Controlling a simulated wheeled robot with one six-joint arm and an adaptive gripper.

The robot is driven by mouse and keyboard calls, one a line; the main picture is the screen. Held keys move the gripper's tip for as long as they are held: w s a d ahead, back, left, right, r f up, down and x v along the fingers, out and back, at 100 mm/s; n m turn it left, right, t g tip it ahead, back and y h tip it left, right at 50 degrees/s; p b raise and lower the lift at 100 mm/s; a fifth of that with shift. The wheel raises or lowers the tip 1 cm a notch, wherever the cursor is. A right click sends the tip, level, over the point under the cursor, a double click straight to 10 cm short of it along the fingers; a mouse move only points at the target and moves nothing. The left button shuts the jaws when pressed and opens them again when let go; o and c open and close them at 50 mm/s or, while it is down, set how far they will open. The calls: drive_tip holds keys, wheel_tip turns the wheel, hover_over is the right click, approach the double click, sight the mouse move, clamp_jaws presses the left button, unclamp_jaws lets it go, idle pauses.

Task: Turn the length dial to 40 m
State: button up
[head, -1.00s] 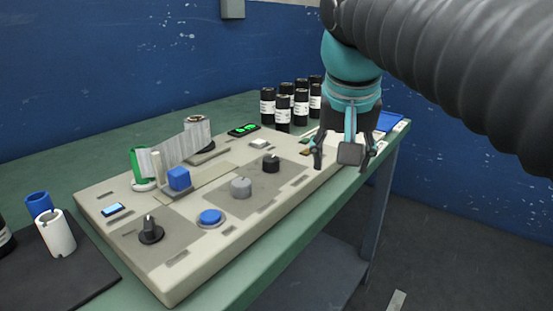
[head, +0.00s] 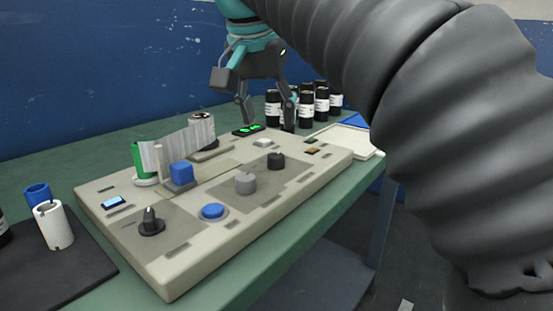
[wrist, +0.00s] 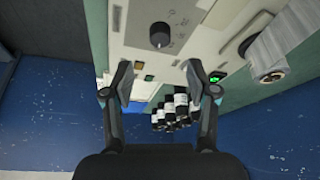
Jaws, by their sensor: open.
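The machine's panel (head: 205,245) carries several controls, and I cannot read their labels, so I cannot tell which is the length dial. A black pointer knob (head: 151,222) sits at the near left. A grey knob (head: 245,184) is in the middle, and a black knob (head: 275,160) is farther back. The wrist view shows a dark round knob (wrist: 160,35) on the panel, ahead of the fingers. My gripper (head: 267,116) is open and empty, raised above the panel's far edge near the green display (head: 249,130). Its spread fingers also show in the wrist view (wrist: 159,82).
A blue button (head: 213,211), a blue block (head: 181,173) and a film roll (head: 202,130) stand on the machine. Black bottles (head: 306,108) stand behind it. A white cylinder (head: 54,226) and a blue one (head: 38,196) are on the dark mat at left.

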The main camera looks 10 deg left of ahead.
sight(276, 156)
drive_tip(key=b+x, duration=0.2)
drive_tip(key=x, duration=0.7)
drive_tip(key=shift+f, duration=0.1)
drive_tip(key=c, duration=1.1)
drive_tip(key=shift+d, duration=0.25)
clamp_jaws()
drive_tip(key=shift+s+a, duration=0.1)
drive_tip(key=shift+a, duration=0.05)
